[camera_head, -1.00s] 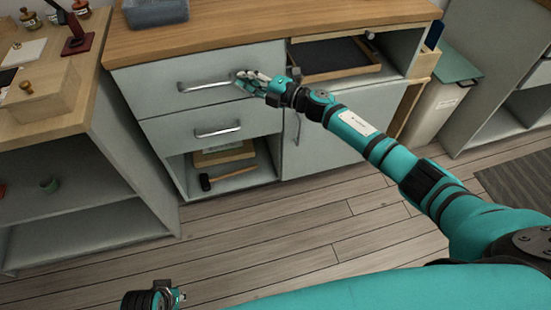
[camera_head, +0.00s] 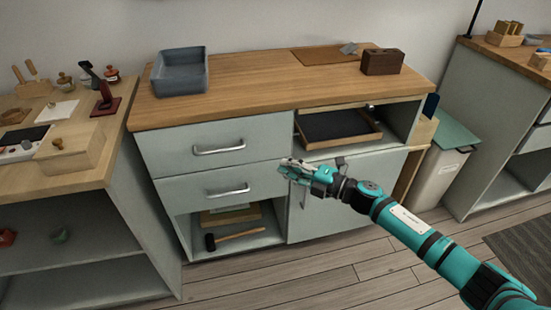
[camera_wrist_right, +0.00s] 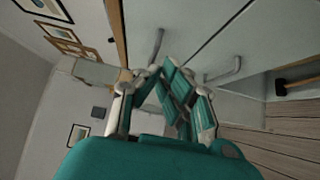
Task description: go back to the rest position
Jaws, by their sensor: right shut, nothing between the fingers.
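My right gripper (camera_head: 290,167) is teal and light grey. In the head view it is in front of the cabinet, at the right end of the drawers and beside the door. Its fingers are shut and empty; in the right wrist view the fingers (camera_wrist_right: 155,72) come together with nothing between them. It looks clear of the upper drawer handle (camera_head: 219,148) and the lower drawer handle (camera_head: 227,190). Both drawers look closed. My left gripper is not in the head view now.
A blue-grey bin (camera_head: 180,72) and a dark brown block (camera_head: 382,62) stand on the wooden worktop (camera_head: 265,80). A tray (camera_head: 338,129) sits in the open upper right compartment. A mallet (camera_head: 235,238) lies on the low shelf. A bin with a green lid (camera_head: 453,137) stands at right.

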